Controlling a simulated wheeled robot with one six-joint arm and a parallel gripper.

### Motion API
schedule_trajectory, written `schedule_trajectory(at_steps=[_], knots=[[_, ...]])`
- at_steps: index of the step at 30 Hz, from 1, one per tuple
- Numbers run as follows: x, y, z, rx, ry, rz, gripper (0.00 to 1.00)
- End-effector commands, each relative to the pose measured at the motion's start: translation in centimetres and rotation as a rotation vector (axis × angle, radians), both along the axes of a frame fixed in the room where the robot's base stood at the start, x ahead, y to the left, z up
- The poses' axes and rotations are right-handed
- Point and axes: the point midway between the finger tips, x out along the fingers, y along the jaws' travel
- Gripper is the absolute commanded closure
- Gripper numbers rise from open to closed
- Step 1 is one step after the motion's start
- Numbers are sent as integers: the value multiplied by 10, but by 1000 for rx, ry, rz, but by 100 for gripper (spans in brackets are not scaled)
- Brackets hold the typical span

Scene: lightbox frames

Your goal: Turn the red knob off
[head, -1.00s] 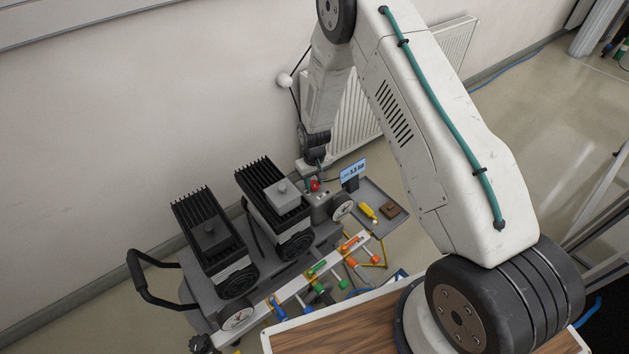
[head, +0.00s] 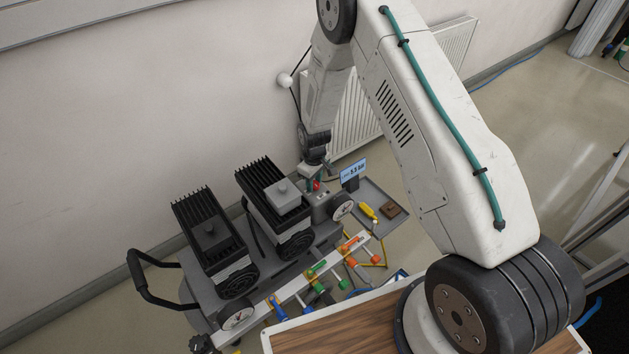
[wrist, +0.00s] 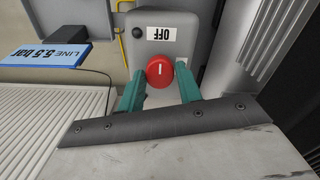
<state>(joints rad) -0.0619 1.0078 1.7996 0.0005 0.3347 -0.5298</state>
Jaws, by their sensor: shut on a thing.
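The red knob (wrist: 159,70) is round, with a short white mark standing upright on its face in the wrist view. It sits on a grey control box (wrist: 183,28) with a white "OFF" label (wrist: 161,34), upside down in that view. My gripper (wrist: 160,88) has its two teal fingers on either side of the knob and is shut on it. In the head view the knob (head: 317,186) shows as a small red spot, partly hidden by my gripper (head: 313,184).
A blue "LINE 5.5 bar" display (head: 353,170) stands beside the box. A gauge (head: 342,207) and a finned black unit (head: 270,190) are close by. A grey tray (head: 375,193) holds a yellow tool (head: 368,211). A radiator (head: 350,120) stands behind.

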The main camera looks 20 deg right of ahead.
Motion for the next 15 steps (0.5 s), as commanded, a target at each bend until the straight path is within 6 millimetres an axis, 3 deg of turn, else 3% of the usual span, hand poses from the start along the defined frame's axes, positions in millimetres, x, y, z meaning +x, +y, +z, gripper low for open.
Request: schedule_trajectory(at_steps=[6,7,9,15], knots=[[2,0,1,0,-5,1,88],[2,0,1,0,-5,1,60],[2,0,1,0,-4,1,43],[1,0,1,0,-2,1,43]])
